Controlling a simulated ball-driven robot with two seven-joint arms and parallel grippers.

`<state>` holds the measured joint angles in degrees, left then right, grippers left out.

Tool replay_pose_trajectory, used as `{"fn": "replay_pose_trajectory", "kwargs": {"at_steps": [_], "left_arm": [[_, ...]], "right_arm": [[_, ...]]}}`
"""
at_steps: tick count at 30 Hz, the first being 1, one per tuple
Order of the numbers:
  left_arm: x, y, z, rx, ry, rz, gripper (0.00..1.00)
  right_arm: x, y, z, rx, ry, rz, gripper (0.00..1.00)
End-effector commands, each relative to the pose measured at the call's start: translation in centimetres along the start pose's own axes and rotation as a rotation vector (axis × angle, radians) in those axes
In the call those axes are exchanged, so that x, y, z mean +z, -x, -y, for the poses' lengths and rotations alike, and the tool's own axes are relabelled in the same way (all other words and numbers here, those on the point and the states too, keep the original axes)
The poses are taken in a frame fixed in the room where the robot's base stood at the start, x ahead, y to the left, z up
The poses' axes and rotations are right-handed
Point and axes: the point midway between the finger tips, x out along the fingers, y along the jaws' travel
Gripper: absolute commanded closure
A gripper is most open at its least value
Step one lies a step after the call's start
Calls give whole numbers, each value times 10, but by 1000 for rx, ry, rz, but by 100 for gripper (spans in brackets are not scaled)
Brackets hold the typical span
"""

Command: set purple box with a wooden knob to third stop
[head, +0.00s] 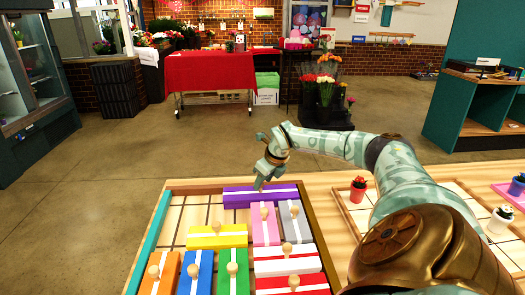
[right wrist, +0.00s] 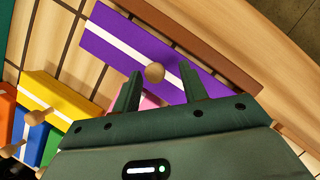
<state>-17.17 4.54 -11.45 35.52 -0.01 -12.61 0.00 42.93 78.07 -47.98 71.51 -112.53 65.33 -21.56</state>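The purple box (head: 236,197) with a white stripe lies lengthwise along the far side of the wooden tray (head: 308,212), toward the tray's right. It also shows in the right wrist view (right wrist: 122,44), where its round wooden knob (right wrist: 154,72) stands out. My right gripper (head: 262,181) is over the purple box, pointing down. In the right wrist view its two fingers (right wrist: 160,72) are apart, with the knob between or just beyond their tips; contact cannot be told. In the head view the knob is not clearly seen behind the gripper. My left gripper is out of view.
Bare gridded floor (head: 193,212) lies left of the purple box. A potted red flower (head: 357,190) stands right.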

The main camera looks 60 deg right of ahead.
Motion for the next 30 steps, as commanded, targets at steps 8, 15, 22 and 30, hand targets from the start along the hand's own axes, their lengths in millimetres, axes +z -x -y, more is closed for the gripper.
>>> {"fn": "replay_pose_trajectory", "kwargs": {"at_steps": [8,15,22,30], "left_arm": [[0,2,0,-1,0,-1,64],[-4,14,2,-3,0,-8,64],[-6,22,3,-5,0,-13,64],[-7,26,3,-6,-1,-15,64]], "right_arm": [[1,6,0,1,0,2,57],[1,58,1,-1,1,3,57],[0,120,1,-2,1,2,57],[-1,159,1,1,-1,1,57]]}}
